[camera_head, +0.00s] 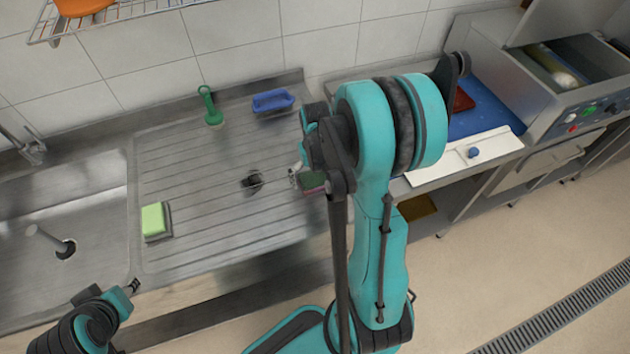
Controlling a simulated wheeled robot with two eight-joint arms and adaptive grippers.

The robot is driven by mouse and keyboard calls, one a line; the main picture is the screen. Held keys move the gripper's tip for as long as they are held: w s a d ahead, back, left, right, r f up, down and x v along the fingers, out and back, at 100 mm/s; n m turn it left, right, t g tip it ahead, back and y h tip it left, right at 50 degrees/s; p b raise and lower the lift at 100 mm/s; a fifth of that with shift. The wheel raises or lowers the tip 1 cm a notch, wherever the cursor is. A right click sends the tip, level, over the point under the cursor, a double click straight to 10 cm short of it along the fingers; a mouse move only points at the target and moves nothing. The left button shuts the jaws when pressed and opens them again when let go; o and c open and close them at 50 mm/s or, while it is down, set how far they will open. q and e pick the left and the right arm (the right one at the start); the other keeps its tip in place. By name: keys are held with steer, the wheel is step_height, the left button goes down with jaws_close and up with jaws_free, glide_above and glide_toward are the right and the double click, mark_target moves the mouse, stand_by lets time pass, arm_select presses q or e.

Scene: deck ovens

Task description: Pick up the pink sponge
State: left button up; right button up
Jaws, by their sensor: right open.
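The pink sponge (313,189) lies at the right part of the ridged steel drainboard. It shows a dark green top and a pink lower side, and my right arm hides part of it. My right gripper (296,174) is open right beside the sponge, at its left edge; its fingers are largely hidden by the arm, and I cannot tell whether they touch the sponge. My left gripper (133,286) is at the lower left, by the front edge of the counter, away from the sponge. It is small and dark, and its jaws cannot be made out.
A light green and grey sponge (154,221) lies on the drainboard's left. A green-handled tool (210,106) and a blue dish-like item (272,101) are at the back by the wall. A sink (95,215) is at left. A machine (560,85) stands at right.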

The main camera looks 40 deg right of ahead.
mark_target(319, 177)
steer(key=c, duration=0.7)
steer(key=shift+r, duration=0.1)
steer(key=shift+r, duration=0.55)
steer(key=r+p, duration=0.1)
steer(key=r, duration=0.1)
steer(key=d+r+p, duration=0.1)
steer(key=r, duration=0.1)
steer(key=shift+d, duration=0.1)
steer(key=d+r, duration=0.2)
steer(key=d, duration=0.1)
steer(key=d+r+p, duration=0.1)
steer(key=d+r, duration=0.1)
steer(key=d, duration=0.2)
steer(key=d+r, duration=0.1)
steer(key=d, duration=0.2)
steer(key=shift+d+r+p, duration=0.2)
steer(key=shift+r+p, duration=0.15)
steer(key=shift+r, duration=0.05)
